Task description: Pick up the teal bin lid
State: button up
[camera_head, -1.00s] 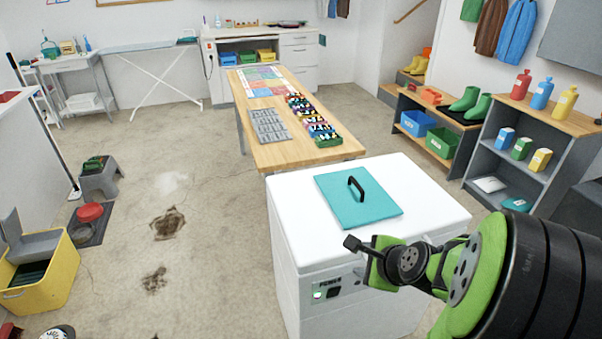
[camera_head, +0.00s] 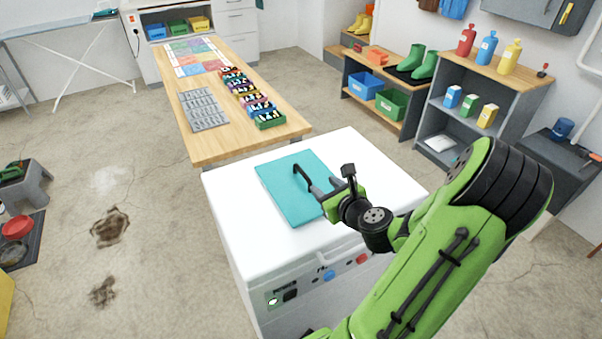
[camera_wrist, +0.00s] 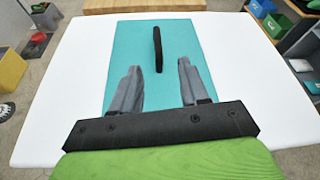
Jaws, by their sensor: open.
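The teal bin lid (camera_head: 290,190) is a flat square panel lying on top of a white chest-like unit (camera_head: 232,205). It has a black arched handle (camera_wrist: 157,48) standing up in its middle. My gripper (camera_head: 305,178) is above the lid's right part in the head view, with its fingers pointing toward the handle. In the wrist view my gripper (camera_wrist: 158,75) has its two grey fingers well apart. The handle stands beyond the fingertips, roughly in line with the gap. The gripper is empty. My wrist hides the lid's right edge in the head view.
A wooden table (camera_head: 215,150) with a grey tray (camera_head: 202,109) and a row of colourful items stands behind the white unit. Shelves with bottles (camera_head: 488,47) and green boots (camera_head: 416,62) are at the right. The floor at left is mostly open.

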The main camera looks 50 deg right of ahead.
aim_at(306, 176)
jog(key=x, duration=0.9)
jog(key=f+x, duration=0.1)
jog(key=x, duration=0.4)
jog(key=shift+s+a+f+b, duration=0.15)
jog(key=shift+a+b, duration=0.1)
jog(key=shift+b, duration=0.15)
grip_shut()
